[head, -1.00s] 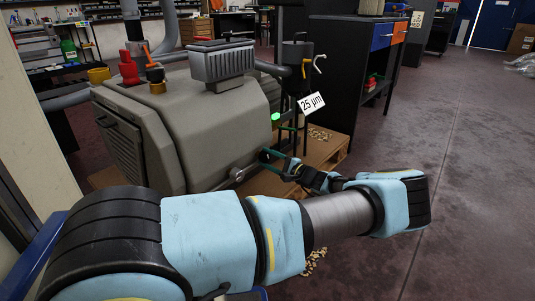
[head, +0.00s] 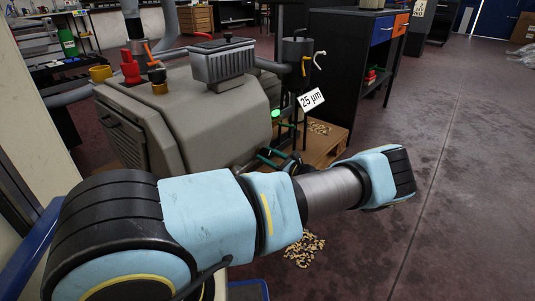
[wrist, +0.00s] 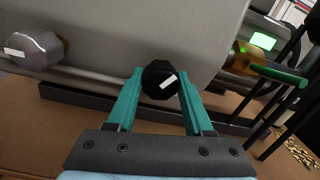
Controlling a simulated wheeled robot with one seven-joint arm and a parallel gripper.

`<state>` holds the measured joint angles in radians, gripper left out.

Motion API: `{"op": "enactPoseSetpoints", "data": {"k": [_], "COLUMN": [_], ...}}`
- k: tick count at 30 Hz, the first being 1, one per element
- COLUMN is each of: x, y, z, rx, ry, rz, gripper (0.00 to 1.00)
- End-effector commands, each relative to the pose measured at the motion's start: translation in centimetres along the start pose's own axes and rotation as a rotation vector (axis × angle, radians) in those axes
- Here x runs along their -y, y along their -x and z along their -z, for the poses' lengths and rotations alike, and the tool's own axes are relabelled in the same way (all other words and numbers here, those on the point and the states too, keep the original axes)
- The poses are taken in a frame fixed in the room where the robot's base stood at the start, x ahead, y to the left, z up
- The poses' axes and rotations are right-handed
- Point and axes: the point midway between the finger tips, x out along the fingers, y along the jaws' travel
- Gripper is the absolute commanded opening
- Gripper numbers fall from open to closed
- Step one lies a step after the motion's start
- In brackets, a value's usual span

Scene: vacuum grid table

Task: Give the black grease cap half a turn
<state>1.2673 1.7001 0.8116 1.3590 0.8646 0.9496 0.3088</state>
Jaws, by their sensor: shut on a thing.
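The black grease cap (wrist: 158,72) is a dark round knob with a white mark that slants up to the right. It sits in front of the grey machine's lower side. My gripper (wrist: 159,86) has its two green fingers on either side of the cap, shut on it. In the head view the green fingers (head: 268,157) show at the low end of the grey machine (head: 208,115). The cap cannot be made out there, and my forearm hides part of the gripper.
A metal cylinder (wrist: 33,48) with a white label is at left in the wrist view. An amber fitting (wrist: 243,58) and a green-handled bar (wrist: 268,72) are close at right. Floor at right is clear.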

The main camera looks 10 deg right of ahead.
Motion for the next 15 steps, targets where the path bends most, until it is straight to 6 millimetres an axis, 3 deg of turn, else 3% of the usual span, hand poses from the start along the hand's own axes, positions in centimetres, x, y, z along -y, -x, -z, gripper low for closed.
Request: {"op": "enactPoseSetpoints", "data": {"k": [15], "x": [0.02], "y": [0.09], "z": [0.0], "rx": [-0.017], "ry": [-0.49], "rz": [0.014], "gripper": [0.0]}}
